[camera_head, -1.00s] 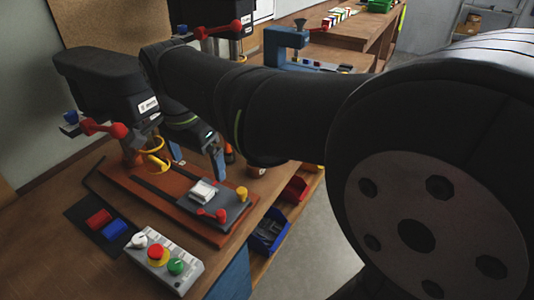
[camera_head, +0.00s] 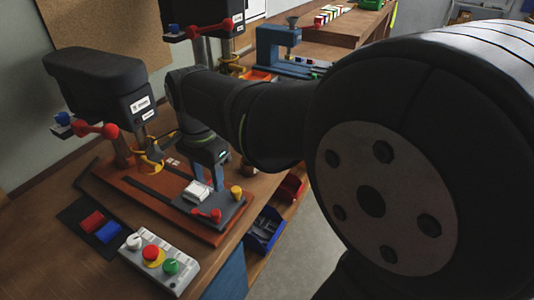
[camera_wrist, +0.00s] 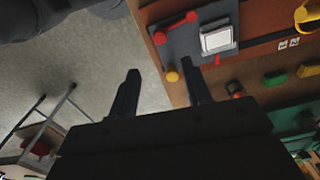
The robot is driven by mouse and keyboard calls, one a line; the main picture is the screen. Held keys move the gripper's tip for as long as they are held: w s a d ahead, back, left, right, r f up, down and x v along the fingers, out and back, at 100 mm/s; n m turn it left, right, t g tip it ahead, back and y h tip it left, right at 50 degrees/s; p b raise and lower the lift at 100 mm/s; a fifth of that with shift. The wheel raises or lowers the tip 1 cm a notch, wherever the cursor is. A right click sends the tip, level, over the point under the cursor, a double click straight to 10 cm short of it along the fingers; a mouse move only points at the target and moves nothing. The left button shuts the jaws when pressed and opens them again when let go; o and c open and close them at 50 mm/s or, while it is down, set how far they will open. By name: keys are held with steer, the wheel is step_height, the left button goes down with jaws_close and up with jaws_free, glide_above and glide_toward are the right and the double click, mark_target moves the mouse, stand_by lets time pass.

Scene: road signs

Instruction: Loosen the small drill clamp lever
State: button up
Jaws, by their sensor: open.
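The drill (camera_head: 98,82) with a black head stands at the left over a red-brown base (camera_head: 140,190). On the base a grey vise plate (camera_head: 228,208) holds a white block (camera_head: 197,191). A red lever (camera_head: 207,215) with a ball end lies at the plate's front, and a yellow knob (camera_head: 236,192) stands on its right corner. My gripper (camera_wrist: 163,82) is open and empty. In the wrist view its fingers are apart, with the yellow knob (camera_wrist: 172,76) between them and the red lever (camera_wrist: 176,27) beyond. Another red lever (camera_head: 98,130) is on the drill's side.
A control box (camera_head: 158,262) with white, red and green knobs stands in front. Red and blue blocks (camera_head: 100,226) lie on a dark mat at left. A blue bin (camera_head: 264,230) is below the bench edge. A second drill (camera_head: 203,18) and blue press (camera_head: 275,48) stand behind.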

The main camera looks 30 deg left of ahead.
mark_target(215, 212)
step_height(215, 212, down, 12)
steer(key=shift+r, duration=0.2)
steer(key=shift+c, duration=0.5)
jaws_close()
